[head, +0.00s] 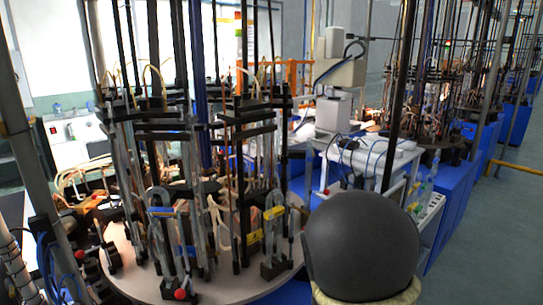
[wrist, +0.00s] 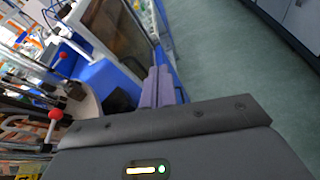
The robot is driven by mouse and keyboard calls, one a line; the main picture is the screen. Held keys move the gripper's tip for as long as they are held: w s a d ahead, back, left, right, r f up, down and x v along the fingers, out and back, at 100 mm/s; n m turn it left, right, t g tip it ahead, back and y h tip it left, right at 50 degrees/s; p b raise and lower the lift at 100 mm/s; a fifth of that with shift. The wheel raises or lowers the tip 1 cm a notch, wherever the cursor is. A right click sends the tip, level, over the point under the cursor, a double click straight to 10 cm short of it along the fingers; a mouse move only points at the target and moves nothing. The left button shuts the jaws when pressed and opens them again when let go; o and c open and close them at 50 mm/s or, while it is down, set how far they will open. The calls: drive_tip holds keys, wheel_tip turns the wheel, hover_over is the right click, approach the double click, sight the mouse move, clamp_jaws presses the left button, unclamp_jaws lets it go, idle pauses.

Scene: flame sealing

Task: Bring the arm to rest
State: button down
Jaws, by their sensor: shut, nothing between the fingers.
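My gripper (wrist: 158,74) shows in the wrist view. Its two grey-purple fingers are side by side and closed, with nothing between them. Beyond the fingers are a blue cabinet side and the green floor (wrist: 225,60). In the head view a dark rounded part of my own arm (head: 362,245) fills the lower middle. My gripper cannot be made out in that view.
A round grey turntable (head: 225,288) with tall rods, clamps and glass tubes stands at the left, close to my arm. A white cart (head: 372,155) and blue cabinets (head: 453,205) stand behind. The floor at the right (head: 490,250) is clear. Red-knobbed rods (wrist: 55,114) show left of my gripper.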

drive_tip(key=s+f+m+g+y+p, duration=0.1)
drive_tip(key=s+f+m+g+y, duration=0.3)
drive_tip(key=s+m+g, duration=0.65)
drive_tip(key=s+a+r+m+t+y+p, duration=0.1)
drive_tip(key=s+a+m+t+y, duration=0.2)
drive_tip(key=a+m, duration=0.7)
drive_tip(key=s+m+y, duration=0.2)
drive_tip(key=m+y, duration=0.1)
drive_tip(key=shift+s+a+m+p, duration=0.15)
drive_tip(key=shift+a+m+p, duration=0.15)
drive_tip(key=shift+m+p, duration=0.1)
